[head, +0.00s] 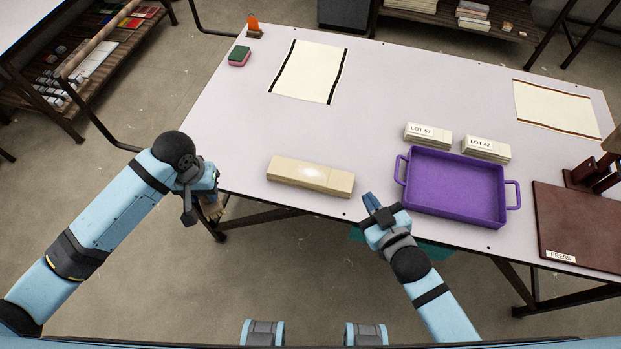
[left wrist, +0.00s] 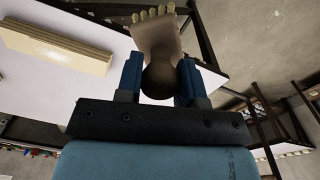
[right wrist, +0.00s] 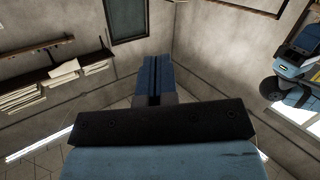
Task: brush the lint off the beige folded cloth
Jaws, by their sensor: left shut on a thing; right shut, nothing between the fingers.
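The beige folded cloth (head: 285,172) lies flat near the table's front edge, with a pale lint patch (head: 312,172) on its top. It also shows at the upper left of the left wrist view (left wrist: 55,47). My left gripper (head: 212,184) is left of the cloth, beyond the table's left edge. It is shut on a brown brush (left wrist: 158,50) with pale bristle tufts, apart from the cloth. The brush is partly hidden behind the gripper in the head view (head: 212,209). My right gripper (head: 368,202) is shut and empty, right of the cloth at the front edge.
A purple tray (head: 407,183) stands right of the cloth, with stacks labelled LOT 57 (head: 428,138) and LOT 42 (head: 487,150) behind it. A press (head: 575,225) is at the far right. A green and pink sponge (head: 239,56) sits back left.

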